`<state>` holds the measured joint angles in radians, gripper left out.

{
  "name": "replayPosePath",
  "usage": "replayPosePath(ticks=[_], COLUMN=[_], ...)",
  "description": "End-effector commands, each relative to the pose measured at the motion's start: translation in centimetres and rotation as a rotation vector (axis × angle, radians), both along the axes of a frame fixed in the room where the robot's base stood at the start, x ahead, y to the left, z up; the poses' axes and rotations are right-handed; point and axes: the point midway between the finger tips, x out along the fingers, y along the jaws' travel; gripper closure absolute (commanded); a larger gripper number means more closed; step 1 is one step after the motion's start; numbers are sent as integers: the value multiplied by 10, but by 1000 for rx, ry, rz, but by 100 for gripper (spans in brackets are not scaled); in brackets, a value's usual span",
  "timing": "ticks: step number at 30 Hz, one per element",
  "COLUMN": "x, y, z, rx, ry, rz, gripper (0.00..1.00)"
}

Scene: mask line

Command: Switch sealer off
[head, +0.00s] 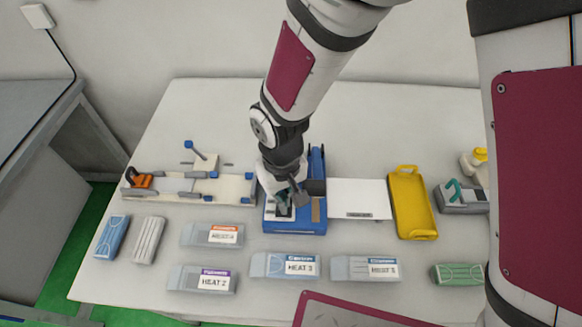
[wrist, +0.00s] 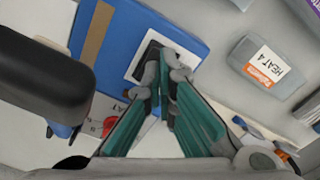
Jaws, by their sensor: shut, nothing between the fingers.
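The sealer (head: 296,227) is a blue machine in the middle of the table in the head view; its blue top also shows in the wrist view (wrist: 165,22). A white plate with a dark switch (wrist: 150,56) is set in its top. My gripper (head: 284,207) is over the front left part of the sealer. In the wrist view my gripper (wrist: 164,75) has its teal fingers shut, with the tips together at the switch plate. The fingers cover part of the switch. I cannot tell whether the tips touch it or which way it is set.
A white board (head: 358,198) and a yellow tray (head: 411,205) lie right of the sealer. A fixture with an orange clamp (head: 140,181) stands left. Labelled packs, including HEAT 3 (head: 285,265) and HEAT 4 (wrist: 263,66), lie in front. A red part (wrist: 109,126) shows beside the fingers.

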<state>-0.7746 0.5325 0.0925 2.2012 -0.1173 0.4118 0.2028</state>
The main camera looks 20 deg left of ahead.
Motion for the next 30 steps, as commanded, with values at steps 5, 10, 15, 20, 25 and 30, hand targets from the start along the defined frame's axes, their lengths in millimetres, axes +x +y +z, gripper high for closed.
replayPosePath(ticks=[5, 10, 15, 20, 25, 30], x=[-1, -1, -1, -1, 0, 0], y=[0, 0, 0, 0, 0, 0], z=[15, 28, 39, 49, 53, 52], rx=[1, 1, 1, 1, 0, 0], ry=[-1, -1, -1, -1, 0, 0], rz=[-1, -1, -1, -1, 0, 0], gripper=[100, 100, 100, 100, 100, 100])
